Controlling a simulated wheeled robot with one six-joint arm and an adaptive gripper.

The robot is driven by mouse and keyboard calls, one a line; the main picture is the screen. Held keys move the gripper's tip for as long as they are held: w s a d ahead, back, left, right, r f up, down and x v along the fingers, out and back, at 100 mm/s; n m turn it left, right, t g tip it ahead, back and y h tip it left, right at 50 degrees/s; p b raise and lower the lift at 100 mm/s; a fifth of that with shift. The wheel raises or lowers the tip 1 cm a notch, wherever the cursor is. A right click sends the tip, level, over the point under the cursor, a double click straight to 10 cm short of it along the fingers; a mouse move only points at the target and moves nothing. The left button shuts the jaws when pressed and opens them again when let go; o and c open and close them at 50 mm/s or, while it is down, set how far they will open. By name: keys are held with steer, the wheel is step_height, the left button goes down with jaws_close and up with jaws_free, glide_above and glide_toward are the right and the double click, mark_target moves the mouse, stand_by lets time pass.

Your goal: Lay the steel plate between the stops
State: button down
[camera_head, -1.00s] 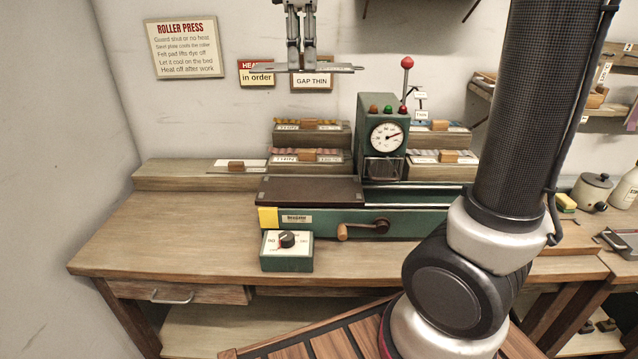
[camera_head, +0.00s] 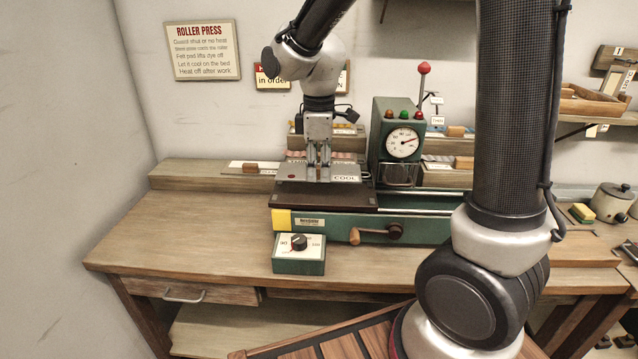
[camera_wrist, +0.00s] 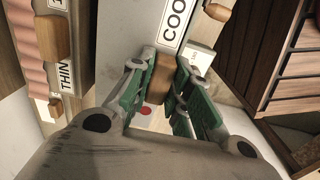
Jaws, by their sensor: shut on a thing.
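The steel plate (camera_head: 300,171) is a thin flat grey sheet with a white "COOL" label. It lies level at or just above the dark bed (camera_head: 325,199) of the green roller press; I cannot tell if it touches. My gripper (camera_head: 319,174) points down at the plate's middle, shut on its small wooden grip, which shows between the fingers in the wrist view (camera_wrist: 157,75). The plate (camera_wrist: 122,35) and its label also show there. I cannot make out the stops clearly; the plate may hide some of them.
The gauge housing (camera_head: 396,135) with a red-knobbed lever stands just right of the plate. A hand crank (camera_head: 376,233) is on the press's front, and a dial box (camera_head: 299,254) sits before it. Labelled racks stand behind. The bench's left part (camera_head: 190,225) is clear.

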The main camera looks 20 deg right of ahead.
mark_target(319, 178)
steer(key=shift+f, duration=2.05)
steer(key=shift+f, duration=0.1)
steer(key=shift+f, duration=0.15)
steer(key=c, duration=1.3)
jaws_free()
